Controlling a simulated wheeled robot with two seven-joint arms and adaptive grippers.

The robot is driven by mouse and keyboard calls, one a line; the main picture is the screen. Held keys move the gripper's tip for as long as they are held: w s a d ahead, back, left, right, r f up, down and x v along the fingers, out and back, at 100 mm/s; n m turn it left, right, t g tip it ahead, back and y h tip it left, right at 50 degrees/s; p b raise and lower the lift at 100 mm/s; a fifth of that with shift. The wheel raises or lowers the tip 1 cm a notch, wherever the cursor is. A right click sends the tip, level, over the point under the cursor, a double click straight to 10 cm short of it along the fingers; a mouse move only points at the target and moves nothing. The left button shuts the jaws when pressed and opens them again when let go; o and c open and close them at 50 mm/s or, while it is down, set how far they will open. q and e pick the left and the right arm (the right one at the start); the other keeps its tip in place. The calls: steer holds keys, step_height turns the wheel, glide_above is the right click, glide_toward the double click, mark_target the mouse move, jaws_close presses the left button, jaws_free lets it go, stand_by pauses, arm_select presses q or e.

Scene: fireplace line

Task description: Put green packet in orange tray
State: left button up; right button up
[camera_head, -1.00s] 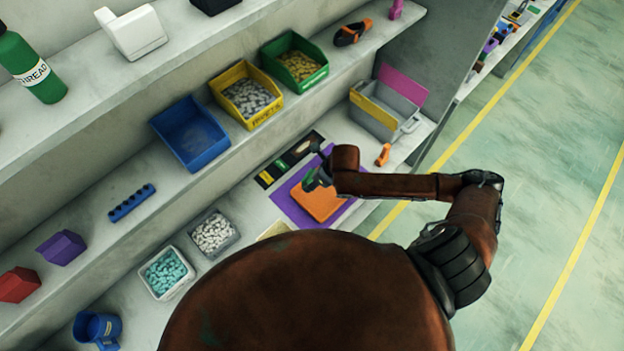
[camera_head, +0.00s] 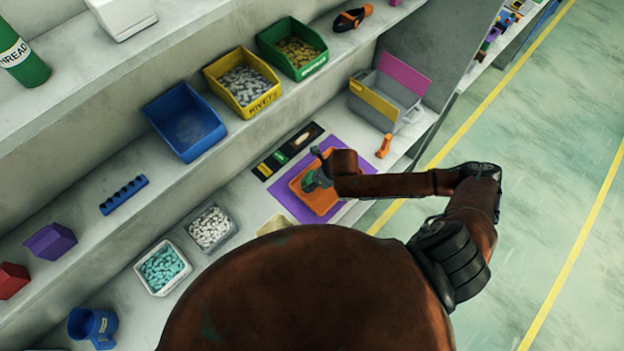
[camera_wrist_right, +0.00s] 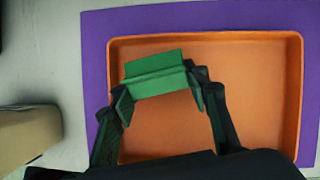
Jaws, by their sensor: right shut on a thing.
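The green packet (camera_wrist_right: 155,75) is between the fingers of my right gripper (camera_wrist_right: 157,98) in the right wrist view. The right gripper is shut on it. The packet shows over the upper left part of the orange tray (camera_wrist_right: 265,100), inside its rim as seen from the wrist; I cannot tell whether it touches the tray floor. In the head view my right gripper (camera_head: 315,178) is over the orange tray (camera_head: 320,203), and the packet is hard to make out there. My left gripper is not in view.
The tray lies on a purple mat (camera_head: 275,208). A black panel with coloured strips (camera_head: 288,152) lies behind it. A grey box with a yellow front (camera_head: 385,95) and an orange-handled tool (camera_head: 384,146) are to the right. A tan object (camera_wrist_right: 28,135) lies left of the mat.

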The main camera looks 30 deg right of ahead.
steer(key=shift+f, duration=0.5)
stand_by(0.4)
steer(key=o, duration=1.3)
steer(key=shift+r, duration=0.1)
steer(key=shift+r+p, duration=4.25)
steer(key=shift+r, duration=0.2)
